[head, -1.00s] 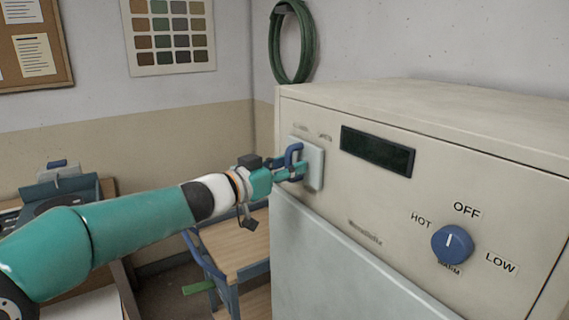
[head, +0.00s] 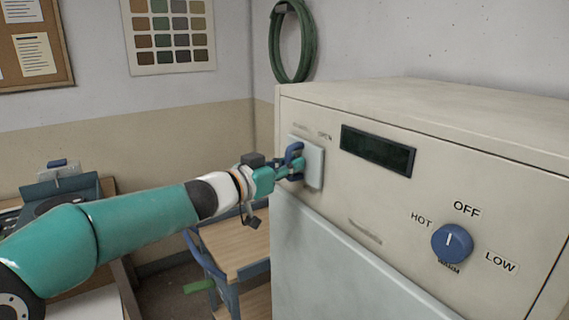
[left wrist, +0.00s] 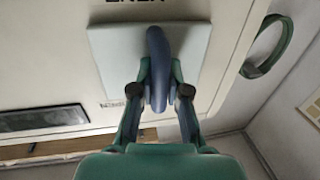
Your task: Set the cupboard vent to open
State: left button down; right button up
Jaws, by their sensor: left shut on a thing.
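The vent control is a blue lever handle (head: 293,150) on a pale square plate (head: 315,165), at the left end of the cream cupboard front. Small lettering sits above the plate; the right-hand word appears to read OPEN. My left gripper (head: 288,170) is shut on the blue handle. In the left wrist view, the handle (left wrist: 157,48) stands between the two green fingers of my left gripper (left wrist: 159,88), in front of the plate (left wrist: 108,50). The fingers hide part of the handle. My right gripper is not in view.
The cupboard (head: 420,110) carries a dark display (head: 377,151) and a blue knob (head: 452,243) with HOT, OFF and LOW labels to the right. A green hose coil (head: 273,45) hangs behind. A wooden table (head: 238,245) stands below my left arm.

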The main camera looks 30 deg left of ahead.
pick_arm(q)
jog(key=s+d+b, duration=0.1)
jog(key=d, duration=0.1)
jog(key=s+d+b, duration=0.1)
jog(key=d, duration=0.2)
jog(key=s+d+b, duration=0.1)
jog(key=d, duration=0.1)
jog(key=shift+s+d, duration=0.1)
jog(key=shift+d, duration=0.3)
jog(key=shift+f, duration=0.1)
jog(key=c, duration=1.5)
grip_release()
jog(key=o, duration=0.4)
jog(key=shift+c, duration=0.2)
jog(key=shift+s, duration=0.15)
